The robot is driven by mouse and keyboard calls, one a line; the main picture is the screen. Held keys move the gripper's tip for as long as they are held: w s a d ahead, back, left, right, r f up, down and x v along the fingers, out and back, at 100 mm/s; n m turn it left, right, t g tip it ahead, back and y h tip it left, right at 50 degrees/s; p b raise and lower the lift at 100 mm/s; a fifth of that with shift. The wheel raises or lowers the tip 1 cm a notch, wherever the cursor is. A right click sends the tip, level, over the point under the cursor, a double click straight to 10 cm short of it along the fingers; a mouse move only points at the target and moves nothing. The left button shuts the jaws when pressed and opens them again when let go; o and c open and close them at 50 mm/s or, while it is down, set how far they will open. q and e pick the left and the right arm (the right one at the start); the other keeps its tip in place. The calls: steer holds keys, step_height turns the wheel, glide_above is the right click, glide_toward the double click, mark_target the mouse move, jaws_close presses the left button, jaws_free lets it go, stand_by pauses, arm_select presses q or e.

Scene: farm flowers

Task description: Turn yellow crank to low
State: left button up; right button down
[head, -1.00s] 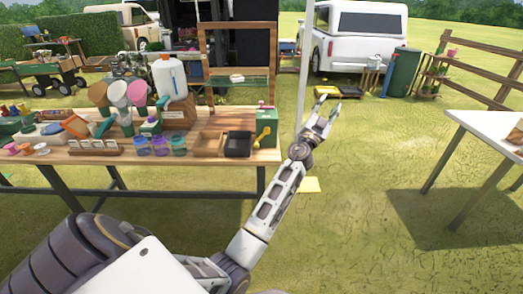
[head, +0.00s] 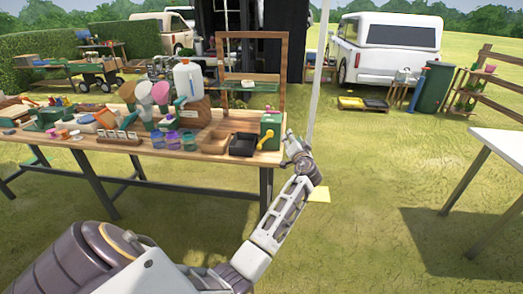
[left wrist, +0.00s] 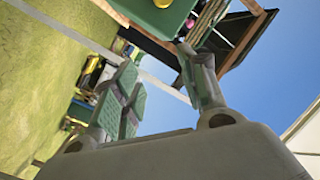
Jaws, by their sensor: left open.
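The yellow crank (head: 265,138) is on the front of a green box (head: 272,122) at the right end of the wooden table (head: 230,157). Its knob is at the upper right and its arm slants down to the left. My left gripper (head: 291,141) is just right of the green box, apart from the crank. In the left wrist view, my left gripper (left wrist: 160,82) has its two fingers spread with nothing between them. The green box (left wrist: 165,18) is at the top there, beyond the fingertips, with a bit of yellow (left wrist: 163,3) at the picture edge. My right gripper is not seen.
A black tray (head: 243,144) and a wooden tray (head: 216,142) lie left of the box. A white jug (head: 188,80), scoops and jars crowd the table further left. A thin pale pole (head: 318,80) stands behind my gripper. A white table (head: 500,142) is at the right, with open grass between.

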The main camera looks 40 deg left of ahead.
arm_select(q)
steer(key=s+a+f+m+g, duration=0.2)
steer(key=s+a+f+g, duration=0.1)
steer(key=s+f+g, duration=0.2)
steer(key=shift+s+a+f+m+g+y, duration=0.35)
steer(key=shift+s+g, duration=0.25)
steer(key=shift+s, duration=0.3)
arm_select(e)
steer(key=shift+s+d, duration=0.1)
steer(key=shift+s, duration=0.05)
